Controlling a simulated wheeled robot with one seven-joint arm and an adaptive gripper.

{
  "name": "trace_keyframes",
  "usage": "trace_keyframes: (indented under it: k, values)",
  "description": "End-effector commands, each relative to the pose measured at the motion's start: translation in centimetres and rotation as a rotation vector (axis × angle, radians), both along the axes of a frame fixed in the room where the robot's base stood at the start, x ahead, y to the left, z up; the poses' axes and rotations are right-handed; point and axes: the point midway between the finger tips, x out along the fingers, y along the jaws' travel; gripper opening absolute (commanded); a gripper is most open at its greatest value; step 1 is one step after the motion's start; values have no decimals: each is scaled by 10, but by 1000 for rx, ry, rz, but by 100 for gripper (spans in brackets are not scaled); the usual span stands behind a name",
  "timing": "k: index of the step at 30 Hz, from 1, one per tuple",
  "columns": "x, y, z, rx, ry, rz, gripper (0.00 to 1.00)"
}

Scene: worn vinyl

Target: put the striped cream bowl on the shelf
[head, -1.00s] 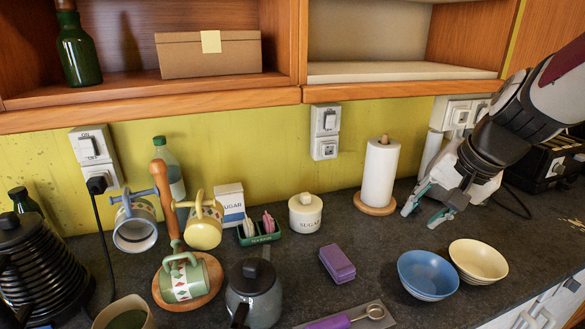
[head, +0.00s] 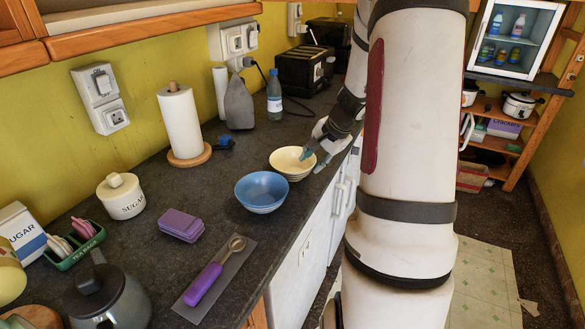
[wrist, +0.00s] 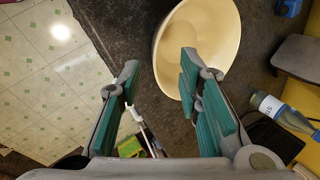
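The striped cream bowl (head: 289,164) stands upright on the dark counter, just behind the blue bowl. My gripper (head: 313,161) is at its right edge, near the counter's front. In the wrist view the cream bowl (wrist: 205,30) lies ahead of my gripper (wrist: 160,72), which is open and empty. The bowl's near-left rim shows between the two fingers, and the right finger overlaps the bowl's inside. I cannot tell whether a finger touches it. A wooden wall shelf's edge (head: 150,36) shows at the top left; its inside is mostly out of view.
The blue bowl (head: 261,193) stands close to the cream bowl. A paper towel roll (head: 181,124), an iron (head: 238,103), a water bottle (head: 274,97) and a black toaster (head: 301,69) stand behind. A wooden rack (head: 507,165) stands at far right.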

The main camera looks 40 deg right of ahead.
Motion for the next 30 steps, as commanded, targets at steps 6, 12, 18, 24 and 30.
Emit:
trace_keyframes:
  k: [6, 12, 18, 24, 30]
  values:
    - [9, 0, -16, -1, 0, 0, 32]
    - [17, -1, -35, 2, 2, 1, 32]
    - [29, -1, -58, 1, 1, 3, 32]
    - [33, -2, -63, -2, 0, 1, 32]
    - [33, -2, -63, -2, 0, 1, 18]
